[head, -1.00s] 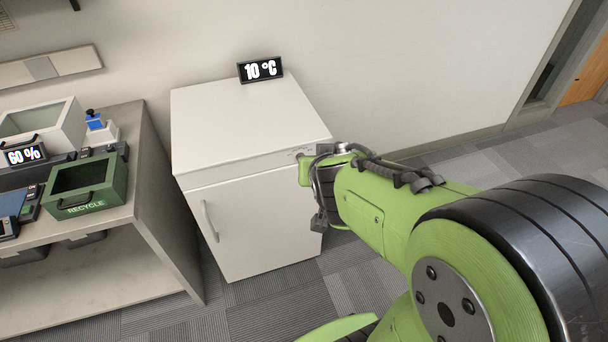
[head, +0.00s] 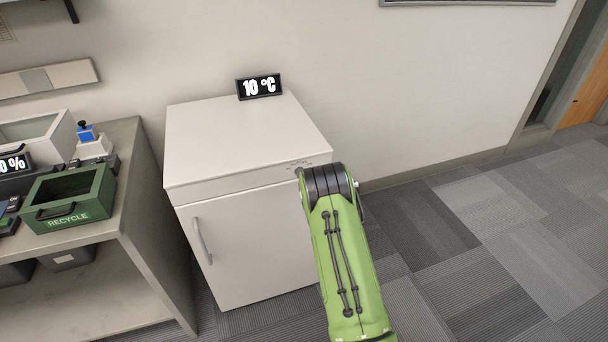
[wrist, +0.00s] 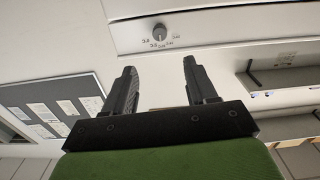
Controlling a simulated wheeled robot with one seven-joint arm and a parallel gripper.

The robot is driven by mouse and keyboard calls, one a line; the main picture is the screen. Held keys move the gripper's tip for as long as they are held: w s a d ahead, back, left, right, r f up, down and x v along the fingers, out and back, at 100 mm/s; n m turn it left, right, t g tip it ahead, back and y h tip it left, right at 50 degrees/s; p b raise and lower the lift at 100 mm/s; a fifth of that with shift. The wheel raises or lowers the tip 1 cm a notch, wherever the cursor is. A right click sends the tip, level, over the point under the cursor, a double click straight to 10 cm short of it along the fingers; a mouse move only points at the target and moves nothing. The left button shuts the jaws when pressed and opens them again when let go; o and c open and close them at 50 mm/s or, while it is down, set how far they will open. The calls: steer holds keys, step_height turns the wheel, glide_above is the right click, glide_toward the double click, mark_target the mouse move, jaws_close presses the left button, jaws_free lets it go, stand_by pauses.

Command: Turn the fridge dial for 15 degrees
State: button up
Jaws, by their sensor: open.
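The small white fridge (head: 240,240) stands against the wall, with a display (head: 259,87) on top reading 10 °C. Its dial (wrist: 159,31) shows in the wrist view as a small grey knob with printed marks around it, on the white front strip. In the head view the dial is at the strip's right end, close to my arm, and only partly visible. My gripper (wrist: 160,80) is open and empty in the wrist view, its two fingers pointing toward the strip. The dial appears beyond the fingertips, between their lines, apart from them. My arm hides the gripper in the head view.
A grey table (head: 140,210) stands left of the fridge with a green recycle bin (head: 72,200) and a blue-topped device (head: 88,138). The fridge door has a vertical handle (head: 203,241). Carpet floor to the right is clear.

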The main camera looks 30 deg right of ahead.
steer(key=w+d+p, duration=0.2)
steer(key=w+p, duration=0.4)
steer(key=w, duration=0.8)
steer(key=shift+w+d, duration=0.15)
steer(key=c, duration=1.1)
steer(key=shift+o, duration=0.2)
steer(key=shift+n, duration=0.4)
steer(key=shift+n+b, duration=1.1)
steer(key=shift+n, duration=1.3)
steer(key=o, duration=1.1)
steer(key=shift+c, duration=0.2)
